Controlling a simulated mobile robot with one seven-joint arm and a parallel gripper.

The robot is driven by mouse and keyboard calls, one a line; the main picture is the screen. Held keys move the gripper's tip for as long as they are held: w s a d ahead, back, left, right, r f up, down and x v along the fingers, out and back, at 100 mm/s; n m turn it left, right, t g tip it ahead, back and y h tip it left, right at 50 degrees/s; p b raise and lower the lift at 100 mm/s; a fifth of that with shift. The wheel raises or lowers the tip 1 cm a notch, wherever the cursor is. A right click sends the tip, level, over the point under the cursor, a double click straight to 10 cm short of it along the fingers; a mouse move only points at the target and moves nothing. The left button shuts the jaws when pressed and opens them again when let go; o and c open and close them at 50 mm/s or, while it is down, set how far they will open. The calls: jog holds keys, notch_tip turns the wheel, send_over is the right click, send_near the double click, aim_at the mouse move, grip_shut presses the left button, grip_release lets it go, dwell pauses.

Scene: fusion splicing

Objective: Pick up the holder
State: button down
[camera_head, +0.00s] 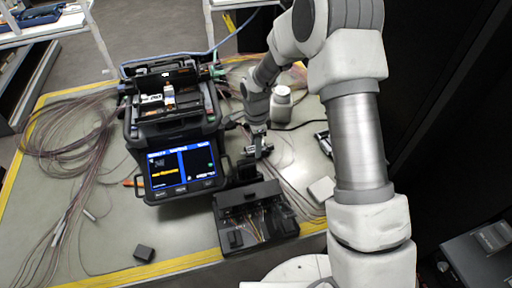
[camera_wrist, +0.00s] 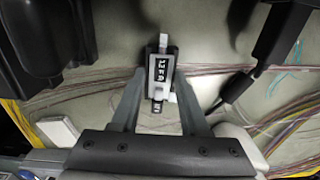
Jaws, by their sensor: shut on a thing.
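The holder (camera_wrist: 162,68) is a small dark block with white lettering and pale ends, upright in the wrist view. My gripper (camera_wrist: 159,90) has a finger on each side of it and is shut on it. In the head view, my gripper (camera_head: 256,143) hangs over the table just right of the fusion splicer (camera_head: 180,170). The holder is too small there to make out clearly beside the fingers. The wrist view does not show clearly whether the holder is clear of the table.
A black tool box (camera_head: 255,215) stands in front of my gripper. A white bottle (camera_head: 281,104) is behind it, and a pale block (camera_head: 321,190) lies to the right. Loose fibres (camera_head: 65,150) cover the table's left side. A small dark block (camera_head: 144,253) lies near the front edge.

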jog(key=shift+r, duration=0.55)
jog(key=r, duration=0.2)
jog(key=shift+s+d+r, duration=0.2)
jog(key=shift+r, duration=0.1)
jog(key=s+d+r, duration=0.6)
jog(key=s+d, duration=0.2)
jog(key=shift+r+p, duration=0.3)
jog(key=shift+p, duration=0.05)
jog(key=shift+w+a, duration=0.1)
jog(key=shift+w, duration=0.05)
jog(key=w+a+r+p, duration=0.5)
jog(key=w+a+p, duration=0.1)
jog(key=w+a, duration=0.35)
jog(key=w+a+r+p, duration=0.5)
jog(key=w+a+p, duration=0.25)
jog(key=a, duration=0.25)
jog(key=w+a+r+p, duration=0.1)
jog(key=a+p, duration=0.2)
jog(key=a, duration=0.6)
jog(key=shift+a+r, duration=0.2)
jog(key=shift+a, duration=0.1)
